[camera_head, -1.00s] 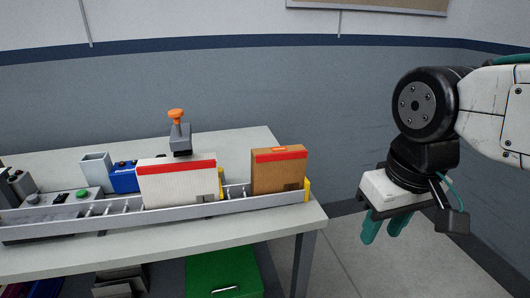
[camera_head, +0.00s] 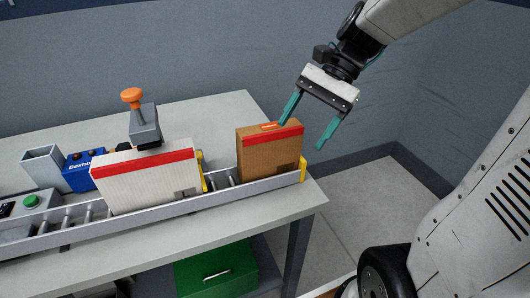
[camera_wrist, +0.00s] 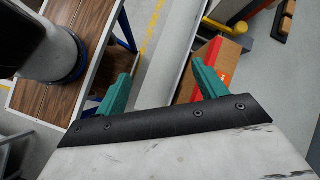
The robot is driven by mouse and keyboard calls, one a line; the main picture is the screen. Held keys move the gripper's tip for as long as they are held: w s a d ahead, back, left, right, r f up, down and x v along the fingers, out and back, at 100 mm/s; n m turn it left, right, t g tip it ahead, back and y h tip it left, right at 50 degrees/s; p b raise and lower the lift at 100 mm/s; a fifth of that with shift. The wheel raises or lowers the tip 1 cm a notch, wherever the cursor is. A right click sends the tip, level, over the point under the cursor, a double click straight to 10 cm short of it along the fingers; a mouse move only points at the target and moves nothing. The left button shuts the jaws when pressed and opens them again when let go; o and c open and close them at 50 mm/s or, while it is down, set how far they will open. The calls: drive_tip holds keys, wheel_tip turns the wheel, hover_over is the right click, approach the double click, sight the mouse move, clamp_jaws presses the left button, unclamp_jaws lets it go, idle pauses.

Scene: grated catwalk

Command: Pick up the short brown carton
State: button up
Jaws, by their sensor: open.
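The short brown carton (camera_head: 268,153) with a red band along its top stands upright at the right end of a grey roller rail (camera_head: 222,193) on the table. In the wrist view the carton (camera_wrist: 222,72) shows partly, behind the right finger. My gripper (camera_head: 303,134) is open and empty, with two teal fingers. In the head view it is above and to the right of the carton, its left fingertip near the carton's top right corner. Whether that finger touches the carton I cannot tell. In the wrist view my gripper (camera_wrist: 161,88) has its fingers wide apart.
A white carton (camera_head: 147,177) with a red band stands left of the brown one on the rail. A yellow end stop (camera_head: 303,169) closes the rail. A green box (camera_head: 215,270) is below the table.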

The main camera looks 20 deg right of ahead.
sight(278, 126)
drive_tip(key=w+d+f+m+t+y, duration=0.25)
drive_tip(key=w+d+m+y, duration=0.25)
drive_tip(key=w+m, duration=0.3)
drive_tip(key=shift+n+g, duration=0.35)
drive_tip(key=shift+n, duration=0.15)
drive_tip(key=x, duration=0.5)
drive_tip(key=w+x, duration=0.1)
drive_tip(key=x, duration=0.1)
drive_tip(key=shift+a+f, duration=0.2)
drive_tip(key=shift+a, duration=0.1)
drive_tip(key=c, duration=1.3)
